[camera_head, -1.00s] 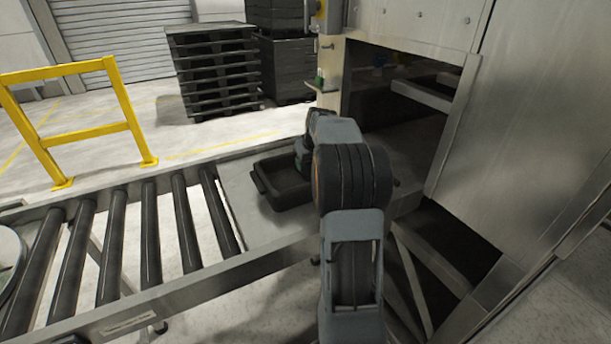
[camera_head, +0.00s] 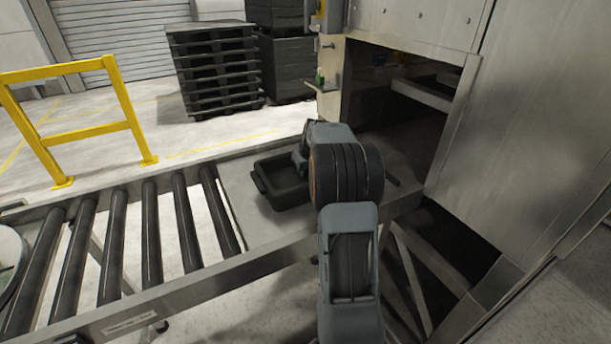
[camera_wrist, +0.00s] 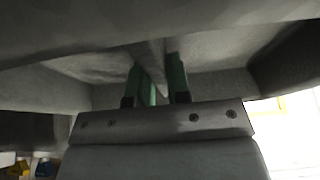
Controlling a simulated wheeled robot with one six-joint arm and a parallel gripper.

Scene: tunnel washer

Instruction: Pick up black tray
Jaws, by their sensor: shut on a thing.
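The black tray (camera_head: 283,196) lies on the flat metal plate between the rollers and the washer opening, in the head view. My arm reaches over its right side, and my gripper is mostly hidden behind the arm there. In the wrist view, my gripper (camera_wrist: 161,82) has its two green-lined fingers shut on the tray's wall (camera_wrist: 150,58), one finger on each side. The tray's underside or inner surface fills much of that view. I cannot tell whether the tray is lifted off the plate.
A roller conveyor (camera_head: 150,230) runs to the left of the plate (camera_head: 240,205). The dark washer opening (camera_head: 400,115) is at the right. A yellow barrier (camera_head: 85,130) stands at the back left. Stacked dark pallets (camera_head: 215,70) stand behind.

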